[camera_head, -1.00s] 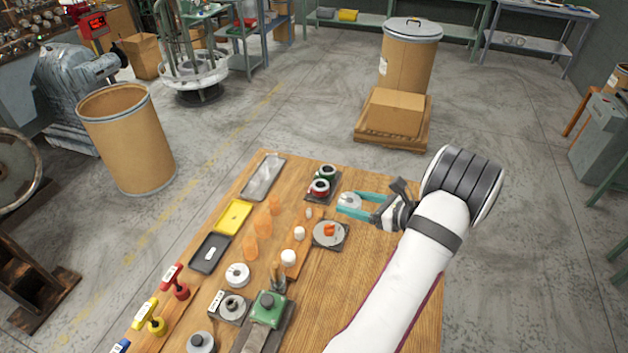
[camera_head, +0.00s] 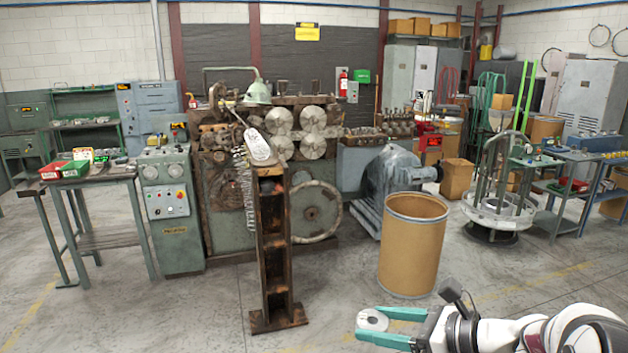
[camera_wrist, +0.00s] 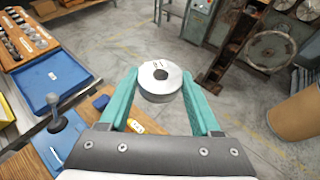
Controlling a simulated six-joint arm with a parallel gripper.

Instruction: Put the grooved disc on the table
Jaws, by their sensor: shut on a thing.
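A pale grey disc with a round centre hole (camera_wrist: 158,94) is held between the teal fingers of my gripper (camera_wrist: 160,78) in the wrist view. It has a small dark marking on its upper face; a groove cannot be made out. In the head view, my gripper (camera_head: 369,322) is at the lower right, with the disc (camera_head: 374,320) between its fingertips. The disc is held in the air, with concrete floor behind it. A wooden tabletop (camera_wrist: 48,145) shows at the lower left of the wrist view, partly covered by my gripper. The head view does not show that table.
A blue tray (camera_wrist: 60,85) lies at the left of the wrist view. The head view shows a coiling machine (camera_head: 225,190), a rusty upright stand (camera_head: 272,240) and a brown drum (camera_head: 412,245). Open floor (camera_head: 180,320) lies in front.

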